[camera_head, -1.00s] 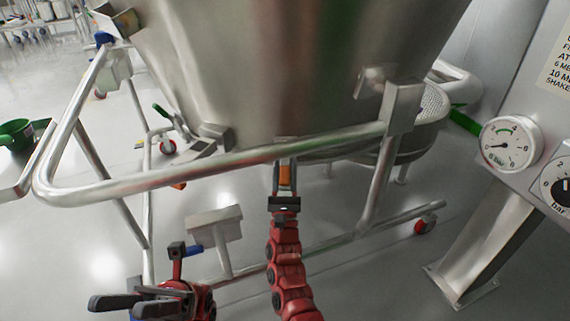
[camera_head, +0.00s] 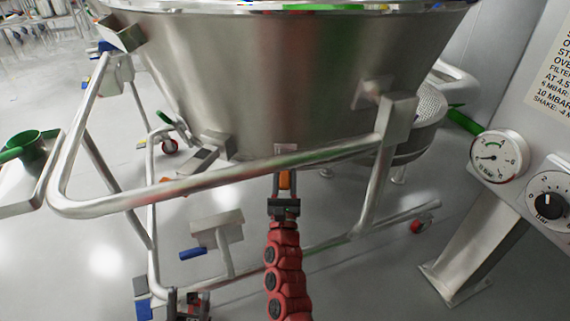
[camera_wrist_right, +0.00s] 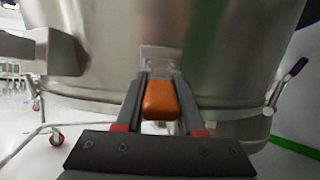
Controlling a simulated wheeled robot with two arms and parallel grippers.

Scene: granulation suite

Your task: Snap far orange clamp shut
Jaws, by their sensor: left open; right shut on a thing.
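An orange clamp (camera_head: 284,180) sits at the lower front of the steel bowl (camera_head: 240,80), just below the rail. My right gripper (camera_head: 284,190) reaches up to it from below and is shut on its orange handle. In the right wrist view the orange handle (camera_wrist_right: 160,100) lies between the two dark fingers, below a steel bracket on the bowl. My left gripper (camera_head: 187,298) is low at the picture's bottom edge, open and empty, partly cut off.
A tubular steel frame (camera_head: 150,187) on castors surrounds the bowl. A panel with a pressure gauge (camera_head: 498,157) and black knob (camera_head: 548,197) stands at right. A green jug (camera_head: 30,147) is at far left. Grey floor is open at lower right.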

